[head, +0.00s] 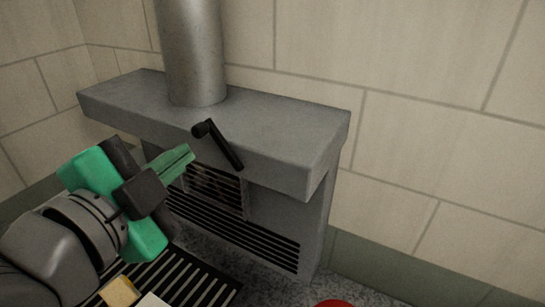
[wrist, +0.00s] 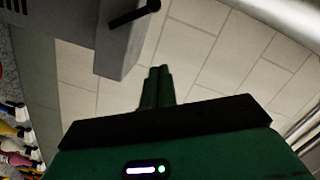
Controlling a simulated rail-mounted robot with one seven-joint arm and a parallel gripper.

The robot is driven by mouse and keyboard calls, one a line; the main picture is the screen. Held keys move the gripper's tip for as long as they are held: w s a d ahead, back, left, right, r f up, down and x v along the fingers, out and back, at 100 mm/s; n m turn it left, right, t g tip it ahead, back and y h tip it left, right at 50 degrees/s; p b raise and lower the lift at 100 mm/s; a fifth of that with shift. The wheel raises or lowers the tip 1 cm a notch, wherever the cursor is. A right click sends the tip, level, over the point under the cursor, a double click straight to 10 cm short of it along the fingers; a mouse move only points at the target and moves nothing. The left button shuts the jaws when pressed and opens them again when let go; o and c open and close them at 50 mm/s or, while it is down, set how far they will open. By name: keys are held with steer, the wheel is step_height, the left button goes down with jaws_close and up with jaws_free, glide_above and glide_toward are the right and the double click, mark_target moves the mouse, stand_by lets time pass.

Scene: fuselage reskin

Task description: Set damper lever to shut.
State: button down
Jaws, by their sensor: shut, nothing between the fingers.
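The black damper lever (head: 220,145) is on the front face of the grey hood-like block in the head view. Its knob end is at the upper left and its arm slants down to the right. In the wrist view the lever (wrist: 134,14) shows at the top, sticking out from the grey block. My gripper (head: 190,152) is left of the lever and a little below its knob, apart from it in the picture. Its green fingers (wrist: 157,75) are together with nothing between them. How far they are from the lever in depth is hard to tell.
The grey block (head: 280,125) has a grille below and a metal pipe (head: 192,50) rising from its top. A slatted black grate (head: 205,285) lies on the floor, with a yellow block (head: 119,292) near it. A red object (head: 335,303) shows at the bottom edge.

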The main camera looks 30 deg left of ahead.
mark_target(197, 134)
steer(key=w+a+p, duration=0.1)
steer(key=w, duration=0.2)
steer(key=w+a+f, duration=0.1)
steer(key=w+a, duration=0.1)
steer(key=w, duration=0.1)
steer(key=w+a+f+p, duration=0.1)
steer(key=w+a, duration=0.1)
steer(key=w, duration=0.1)
steer(key=shift+w+a+f+p, duration=0.1)
steer(key=shift+w+f+p, duration=0.1)
steer(key=shift+p, duration=0.15)
steer(key=shift+a+f, duration=0.25)
steer(key=shift+a, duration=0.1)
steer(key=shift+a, duration=0.15)
